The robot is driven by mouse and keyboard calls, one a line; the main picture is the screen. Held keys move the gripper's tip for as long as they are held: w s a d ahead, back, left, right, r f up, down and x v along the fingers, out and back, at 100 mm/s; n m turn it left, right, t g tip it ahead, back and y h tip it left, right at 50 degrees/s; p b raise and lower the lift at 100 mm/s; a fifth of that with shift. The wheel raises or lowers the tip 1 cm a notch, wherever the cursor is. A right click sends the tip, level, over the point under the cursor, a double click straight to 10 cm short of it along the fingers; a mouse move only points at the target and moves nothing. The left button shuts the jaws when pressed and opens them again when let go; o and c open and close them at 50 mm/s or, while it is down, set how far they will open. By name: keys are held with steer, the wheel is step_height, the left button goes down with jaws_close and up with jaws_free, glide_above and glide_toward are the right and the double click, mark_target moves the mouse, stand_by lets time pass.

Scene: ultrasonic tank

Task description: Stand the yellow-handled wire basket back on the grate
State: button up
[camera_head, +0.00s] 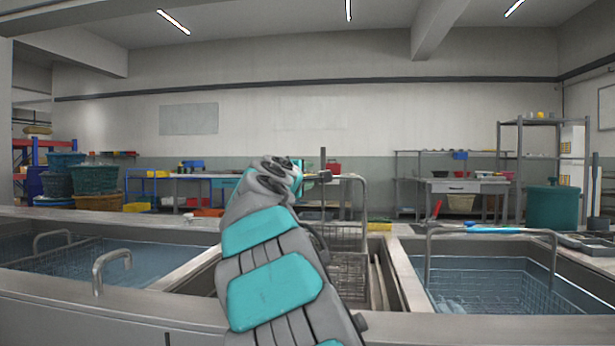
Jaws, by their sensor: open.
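A wire basket (347,274) with a tall looped handle stands in the middle tank, partly hidden behind my arm. Its handle looks grey, and I cannot make out a yellow handle on any basket. A second wire basket (490,288) sits in the right tank under a tall grey handle. A third wire basket (85,262) lies in the left tank. I cannot make out the grate. My gripper (323,168) is open, raised above the middle tank near the top of the middle basket's handle. I see nothing between its fingers.
Metal rims (405,275) divide the tanks. A small yellow thing (380,226) shows behind the middle tank. A blue-handled tool (495,230) lies by the right tank's far rim. A green drum (552,206) stands behind at right. Stacked baskets (94,179) stand at far left.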

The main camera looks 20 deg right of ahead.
steer(key=v, duration=1.2)
stand_by(0.3)
